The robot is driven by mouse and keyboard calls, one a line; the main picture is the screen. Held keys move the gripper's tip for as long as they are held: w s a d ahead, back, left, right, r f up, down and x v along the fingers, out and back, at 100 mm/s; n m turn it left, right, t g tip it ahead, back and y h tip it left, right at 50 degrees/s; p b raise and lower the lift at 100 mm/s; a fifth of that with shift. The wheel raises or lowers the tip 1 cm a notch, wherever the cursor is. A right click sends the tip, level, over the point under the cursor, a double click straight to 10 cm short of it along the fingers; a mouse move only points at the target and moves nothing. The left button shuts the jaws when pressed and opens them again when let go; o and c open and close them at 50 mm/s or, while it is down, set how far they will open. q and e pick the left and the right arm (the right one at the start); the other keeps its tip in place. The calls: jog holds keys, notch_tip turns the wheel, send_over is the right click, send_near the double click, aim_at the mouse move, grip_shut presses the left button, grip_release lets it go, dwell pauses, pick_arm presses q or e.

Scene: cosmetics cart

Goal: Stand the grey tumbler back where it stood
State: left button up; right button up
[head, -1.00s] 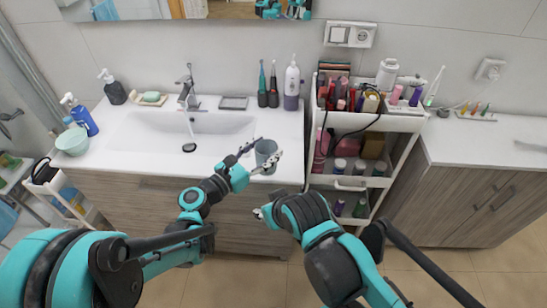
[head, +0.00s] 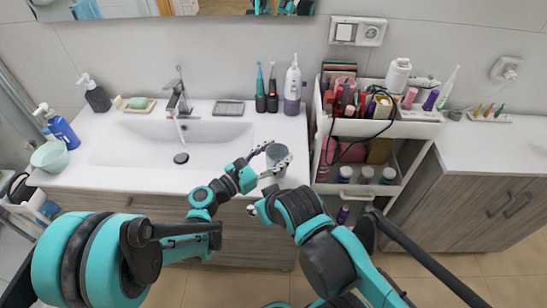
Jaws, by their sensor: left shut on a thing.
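The grey tumbler (head: 277,153) is upright over the right front part of the white washbasin counter (head: 291,125), right of the sink bowl. My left gripper (head: 269,160) is shut on it, with its fingers around the tumbler's sides. I cannot tell whether its base touches the counter. My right gripper (head: 253,209) is low in front of the cabinet, mostly hidden behind its own arm, so its fingers cannot be read.
The tap (head: 179,98) stands behind the sink. Toothbrushes (head: 266,90) and a white-and-purple bottle (head: 292,88) stand at the counter's back right. The cosmetics cart (head: 405,130) is close on the right. Clear counter lies behind the tumbler.

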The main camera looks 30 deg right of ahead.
aim_at(269, 166)
pick_arm(q)
notch_tip(269, 166, down, 3)
jog(key=shift+s+f+b, duration=0.1)
jog(key=shift+s+b, duration=0.05)
jog(key=shift+b, duration=0.75)
jog(key=shift+f, duration=0.25)
jog(key=shift+w, duration=0.25)
jog(key=shift+s+r, duration=0.15)
jog(key=shift+s, duration=0.05)
jog(key=shift+f, duration=0.2)
jog(key=o, duration=1.4)
jog(key=shift+w, duration=0.1)
jog(key=shift+c, duration=0.2)
pick_arm(e)
jog(key=f, duration=0.2)
jog(key=shift+w+f, duration=0.3)
jog(key=shift+w, duration=0.1)
pick_arm(q)
jog(key=shift+r, duration=0.1)
